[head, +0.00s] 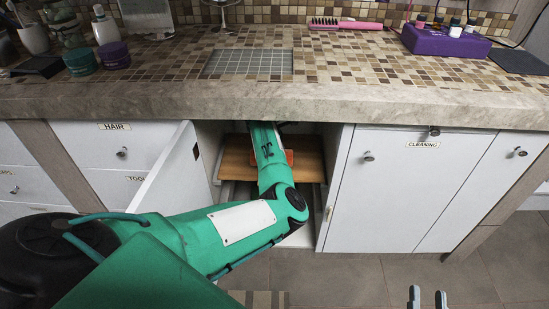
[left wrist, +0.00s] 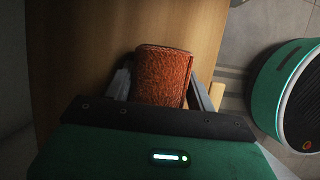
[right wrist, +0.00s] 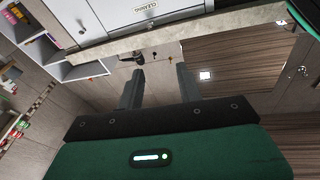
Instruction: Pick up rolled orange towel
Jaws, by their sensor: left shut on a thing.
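The rolled orange towel (left wrist: 163,77) lies on a wooden shelf (left wrist: 85,50) and fills the space between the fingers of my left gripper (left wrist: 160,84), which is shut on it. In the head view a bit of the orange towel (head: 289,157) shows beside my green left arm, inside the open cabinet. My left fingers are hidden there by the arm. My right gripper (head: 428,297) is low at the bottom edge of the head view, away from the towel. Its fingers are apart and empty, also in the right wrist view (right wrist: 157,85).
The open cabinet door (head: 165,175) stands left of my arm. A closed door labelled CLEANING (head: 390,185) is at the right. The stone counter edge (head: 300,100) overhangs the opening. A purple box (head: 445,40) and a pink brush (head: 345,24) sit on the counter.

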